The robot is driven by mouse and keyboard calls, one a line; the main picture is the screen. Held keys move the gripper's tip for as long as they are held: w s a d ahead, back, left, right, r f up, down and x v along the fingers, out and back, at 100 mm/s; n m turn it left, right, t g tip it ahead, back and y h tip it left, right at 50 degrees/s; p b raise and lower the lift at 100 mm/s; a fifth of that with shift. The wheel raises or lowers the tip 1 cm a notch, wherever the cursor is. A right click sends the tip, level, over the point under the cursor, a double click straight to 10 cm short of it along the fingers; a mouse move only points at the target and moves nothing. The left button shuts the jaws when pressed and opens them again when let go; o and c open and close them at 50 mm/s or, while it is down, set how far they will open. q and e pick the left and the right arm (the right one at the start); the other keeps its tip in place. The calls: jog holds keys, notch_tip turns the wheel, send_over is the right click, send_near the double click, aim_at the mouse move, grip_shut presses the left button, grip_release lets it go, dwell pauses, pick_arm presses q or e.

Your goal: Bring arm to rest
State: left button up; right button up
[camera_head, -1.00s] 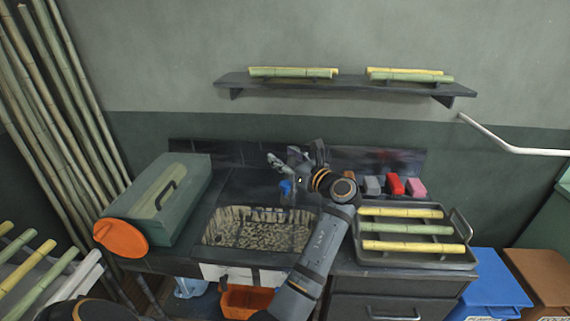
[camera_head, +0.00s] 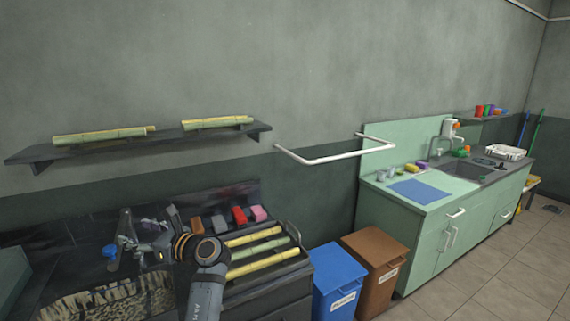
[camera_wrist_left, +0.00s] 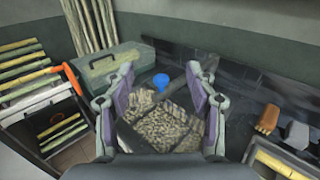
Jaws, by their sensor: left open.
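My left arm (camera_head: 205,285) comes up from the bottom of the head view, its wrist bent over the dark counter. My left gripper (camera_head: 130,235) is raised above the counter, left of the wrist, near the basin of chopped pale pieces (camera_head: 120,298). In the left wrist view the two fingers of my left gripper (camera_wrist_left: 160,72) stand wide apart with nothing between them. Beyond them lie the basin (camera_wrist_left: 165,125) and a small blue part (camera_wrist_left: 161,80). My right gripper is not in view.
A tray of cane pieces (camera_head: 262,248) and small coloured blocks (camera_head: 240,215) lie right of my wrist. A wall shelf (camera_head: 60,150) holds cane above. Blue (camera_head: 338,275) and brown (camera_head: 375,255) bins stand right. The white wall rail (camera_head: 335,158) juts out. A green sink unit (camera_head: 430,225) stands farther right.

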pick_arm(q)
jog(key=s+a+f+n+h, duration=0.1)
jog(key=s+f+n+h, duration=0.3)
jog(key=f, duration=0.6)
jog(key=s+a+f+n+h, duration=0.1)
jog(key=s+f+n+h, duration=0.2)
jog(key=s+f+n, duration=0.45)
jog(key=s+d+f+n+g+h, duration=0.1)
jog(key=s+d+f+n+h, duration=0.4)
jog(key=s, duration=0.3)
jog(key=s+d+f+n+g+h, duration=0.1)
jog(key=s+d+f+n+h, duration=0.3)
jog(key=s+d+f, duration=0.35)
jog(key=s+a+f+g, duration=0.1)
jog(key=s+f, duration=0.2)
jog(key=f, duration=1.1)
jog(key=s+a+f, duration=0.1)
jog(key=s+f, duration=0.1)
jog(key=f, duration=1.2)
jog(key=s+a+f+g, duration=0.1)
jog(key=s+f, duration=1.2)
jog(key=s, duration=0.4)
jog(key=shift+s+f+n, duration=0.2)
jog(key=shift+f+n, duration=0.15)
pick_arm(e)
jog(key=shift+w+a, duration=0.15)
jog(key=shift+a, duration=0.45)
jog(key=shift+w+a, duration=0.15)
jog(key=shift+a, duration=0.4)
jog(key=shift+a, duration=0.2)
